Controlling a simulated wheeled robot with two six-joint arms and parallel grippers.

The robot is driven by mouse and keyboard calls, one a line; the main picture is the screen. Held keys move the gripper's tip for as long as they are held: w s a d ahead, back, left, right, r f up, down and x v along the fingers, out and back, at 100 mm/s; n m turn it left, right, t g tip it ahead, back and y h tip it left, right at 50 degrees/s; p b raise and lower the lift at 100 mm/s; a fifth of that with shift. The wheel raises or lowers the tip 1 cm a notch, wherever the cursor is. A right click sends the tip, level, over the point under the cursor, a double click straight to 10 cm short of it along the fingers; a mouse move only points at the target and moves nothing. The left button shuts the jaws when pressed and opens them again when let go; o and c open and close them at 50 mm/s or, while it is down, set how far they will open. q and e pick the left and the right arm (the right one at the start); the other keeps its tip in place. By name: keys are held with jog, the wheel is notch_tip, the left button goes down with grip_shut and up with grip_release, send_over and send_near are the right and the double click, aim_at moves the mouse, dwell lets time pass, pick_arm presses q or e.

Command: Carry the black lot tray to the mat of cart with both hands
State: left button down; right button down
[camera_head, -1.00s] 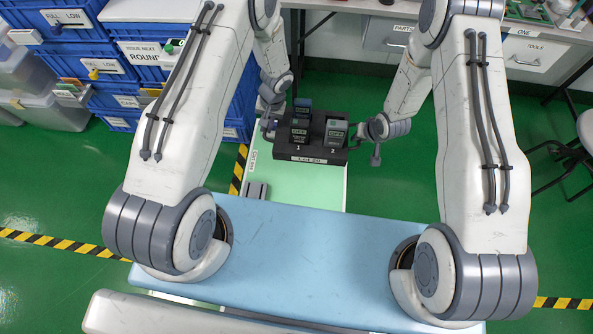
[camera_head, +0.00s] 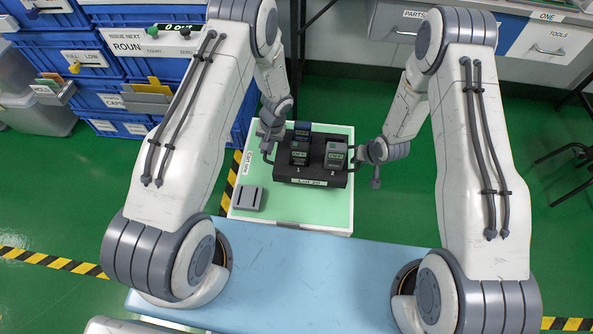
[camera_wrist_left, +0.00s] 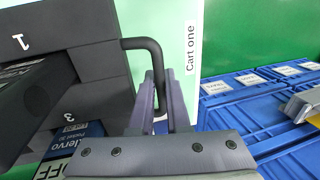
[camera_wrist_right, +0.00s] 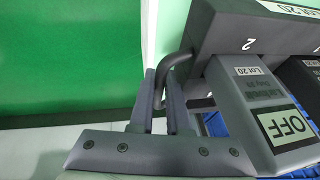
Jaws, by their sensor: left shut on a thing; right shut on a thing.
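The black lot tray (camera_head: 312,176) is labelled "Lot 20" and holds several dark handheld testers, with slots marked 1 and 2 in the head view. My left gripper (camera_head: 268,142) is shut on the tray's left handle, which also shows in the left wrist view (camera_wrist_left: 150,52). My right gripper (camera_head: 364,155) is shut on the right handle, seen in the right wrist view (camera_wrist_right: 172,72). The tray is level and over the pale green mat (camera_head: 312,208) of the cart, labelled "Cart one". I cannot tell whether its underside touches the mat.
A grey block with slots (camera_head: 249,195) lies on the mat's front left. A light blue surface (camera_head: 300,270) is nearest me. Blue drawer bins (camera_head: 85,60) stand at the left. A workbench with drawers (camera_head: 535,45) is at the back right. A stool (camera_head: 575,165) stands at the right.

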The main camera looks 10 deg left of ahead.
pick_arm(q)
jog(key=shift+f, duration=0.1)
pick_arm(e)
jog(key=shift+f, duration=0.1)
dwell(0.3)
